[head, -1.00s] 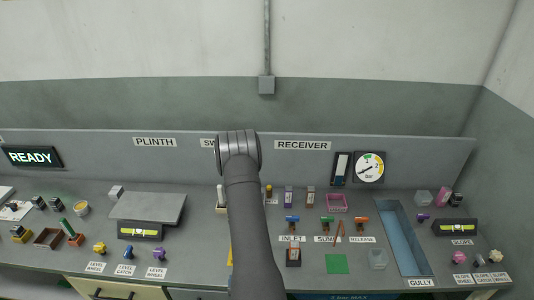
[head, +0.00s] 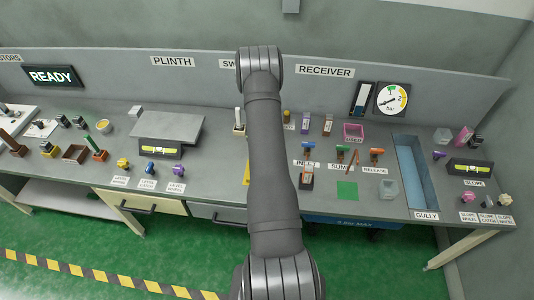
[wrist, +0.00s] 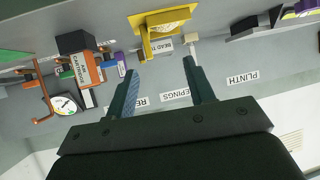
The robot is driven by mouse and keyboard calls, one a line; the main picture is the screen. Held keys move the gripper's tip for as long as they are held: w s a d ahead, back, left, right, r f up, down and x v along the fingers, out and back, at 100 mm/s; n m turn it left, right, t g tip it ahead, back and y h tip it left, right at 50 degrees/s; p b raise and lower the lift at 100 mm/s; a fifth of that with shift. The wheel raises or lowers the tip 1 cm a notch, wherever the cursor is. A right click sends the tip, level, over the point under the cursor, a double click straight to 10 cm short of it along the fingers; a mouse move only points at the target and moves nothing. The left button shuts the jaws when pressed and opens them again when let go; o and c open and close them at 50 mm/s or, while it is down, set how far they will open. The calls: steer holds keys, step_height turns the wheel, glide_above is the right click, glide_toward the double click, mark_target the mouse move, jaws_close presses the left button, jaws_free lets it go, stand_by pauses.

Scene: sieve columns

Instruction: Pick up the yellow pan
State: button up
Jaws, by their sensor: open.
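The yellow pan (wrist: 152,37) shows at the top of the wrist view, a flat yellow piece with an upright part. In the head view only a yellow sliver (head: 246,174) shows at the bench front, the rest hidden behind my arm. My gripper (wrist: 160,66) is open and empty, its two dark fingers apart. In the wrist picture the pan lies beyond the fingertips, with a visible gap. In the head view my gripper is hidden behind my arm.
A raised grey plinth plate (head: 160,127) stands left of my arm. Coloured valves, small boxes and a pink tray (head: 354,132) stand to the right, before a blue gully (head: 411,170). A back panel (head: 210,84) with labels runs behind the bench.

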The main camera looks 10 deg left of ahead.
steer(key=w+f+m+g, duration=0.1)
steer(key=w+m, duration=0.1)
steer(key=w+f+m+g, duration=0.1)
steer(key=w+f, duration=0.1)
steer(key=w+a+f+m+g, duration=0.1)
steer(key=w+m, duration=0.1)
steer(key=w, duration=0.1)
steer(key=shift+f+m+h, duration=0.3)
steer(key=shift+f, duration=0.05)
steer(key=w+m+g, duration=0.1)
steer(key=w+m, duration=0.2)
steer(key=w+m+g, duration=0.1)
steer(key=w, duration=0.1)
steer(key=shift+a+r+m+g+h, duration=0.3)
steer(key=shift+a+r+m, duration=0.05)
steer(key=shift+m, duration=0.05)
steer(key=w+r+m+g+h, duration=0.1)
steer(key=w+r+m+g, duration=0.15)
steer(key=r+m, duration=0.4)
steer(key=w+r+m+g, duration=0.2)
steer(key=r+m+g, duration=0.15)
steer(key=r, duration=0.55)
steer(key=shift+w+d+f, duration=0.1)
steer(key=shift+d+f, duration=0.15)
steer(key=shift+f, duration=2.65)
steer(key=shift+w+d+f, duration=0.1)
steer(key=shift+d+f, duration=0.1)
steer(key=shift+f, duration=2.7)
steer(key=shift+d+f, duration=0.25)
steer(key=shift+f, duration=2.65)
